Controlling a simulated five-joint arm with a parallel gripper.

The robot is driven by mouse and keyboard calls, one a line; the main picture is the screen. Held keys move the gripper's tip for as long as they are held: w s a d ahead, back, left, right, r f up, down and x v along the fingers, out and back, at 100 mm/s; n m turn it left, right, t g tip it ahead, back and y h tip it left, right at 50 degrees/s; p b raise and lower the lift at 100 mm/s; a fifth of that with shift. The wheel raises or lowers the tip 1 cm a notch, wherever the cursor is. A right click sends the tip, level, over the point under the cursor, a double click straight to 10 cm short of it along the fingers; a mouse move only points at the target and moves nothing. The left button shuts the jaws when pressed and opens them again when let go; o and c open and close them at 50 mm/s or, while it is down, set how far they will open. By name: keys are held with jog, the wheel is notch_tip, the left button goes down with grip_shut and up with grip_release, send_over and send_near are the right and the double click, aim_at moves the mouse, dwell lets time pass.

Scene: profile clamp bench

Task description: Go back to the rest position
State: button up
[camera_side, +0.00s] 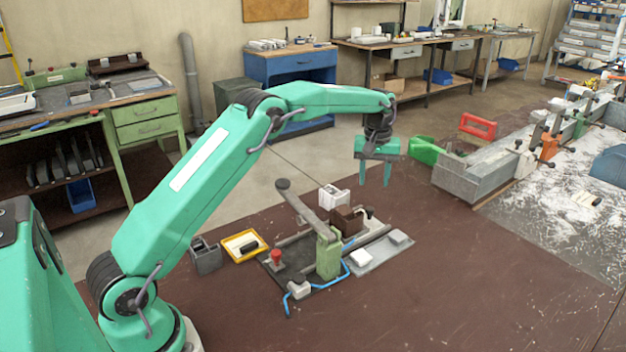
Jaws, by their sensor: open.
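My gripper (376,178) hangs from the end of my green arm, pointing down above the brown table (430,285). Its two green fingers are apart with nothing seen between them. It is to the right of and above the clamp fixture (327,250), which has a green upright and a long grey lever (297,205) slanting up to the left. A white profile piece (333,197) and a brown block (346,221) sit at the back of the fixture. The rest position is not marked in view.
A grey tray with white pieces (376,262) lies right of the fixture. A yellow tray (243,245) and a grey holder (206,256) lie left. A green object (425,150), a red frame (478,127) and a long metal rail (480,177) stand right. The front right tabletop is clear.

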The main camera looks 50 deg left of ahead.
jog(key=s+d+r+m+t, duration=0.1)
jog(key=s+d+r+m, duration=0.15)
jog(key=s+r, duration=0.55)
jog(key=s+d+r+m+t, duration=0.2)
jog(key=s+d+r, duration=0.1)
jog(key=s+r, duration=0.55)
jog(key=s+d+f+m+t, duration=0.1)
jog(key=s+f+m, duration=0.1)
jog(key=s, duration=0.9)
jog(key=s+d+f+m+t, duration=0.1)
jog(key=s+f+m, duration=0.1)
jog(key=s, duration=0.9)
jog(key=shift+s+d+f, duration=0.3)
jog(key=shift+s+d, duration=0.05)
jog(key=shift+d, duration=0.05)
